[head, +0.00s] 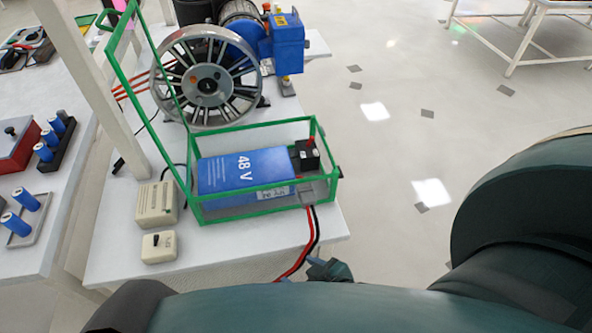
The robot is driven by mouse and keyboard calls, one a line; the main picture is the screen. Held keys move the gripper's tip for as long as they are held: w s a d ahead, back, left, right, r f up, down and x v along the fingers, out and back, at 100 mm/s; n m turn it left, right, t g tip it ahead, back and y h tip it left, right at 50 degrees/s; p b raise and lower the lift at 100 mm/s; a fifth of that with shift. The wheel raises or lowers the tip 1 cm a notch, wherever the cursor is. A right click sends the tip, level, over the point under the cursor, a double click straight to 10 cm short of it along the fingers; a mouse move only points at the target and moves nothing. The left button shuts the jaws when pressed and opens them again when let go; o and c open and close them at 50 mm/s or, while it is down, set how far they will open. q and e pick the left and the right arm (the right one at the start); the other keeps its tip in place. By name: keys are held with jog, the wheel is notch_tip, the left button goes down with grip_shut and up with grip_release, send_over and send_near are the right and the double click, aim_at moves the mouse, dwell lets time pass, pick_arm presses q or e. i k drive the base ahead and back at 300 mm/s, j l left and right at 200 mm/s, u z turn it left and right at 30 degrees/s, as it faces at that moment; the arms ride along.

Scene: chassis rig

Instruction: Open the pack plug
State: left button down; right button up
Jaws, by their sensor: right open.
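The blue 48 V battery pack (240,172) lies in a green-framed box (262,212) on the white bench. My right gripper (326,268) shows only in part, just below the box by the cables, apart from the plug. It is open, and my teal arm hides much of it. My left gripper does not show.
A black block with a red top (307,155) is beside the battery. A beige box (156,203) and a switch box (159,246) are left of it. A spoked wheel (206,84) stands behind.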

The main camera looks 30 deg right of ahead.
aim_at(308, 200)
jog(key=z, duration=1)
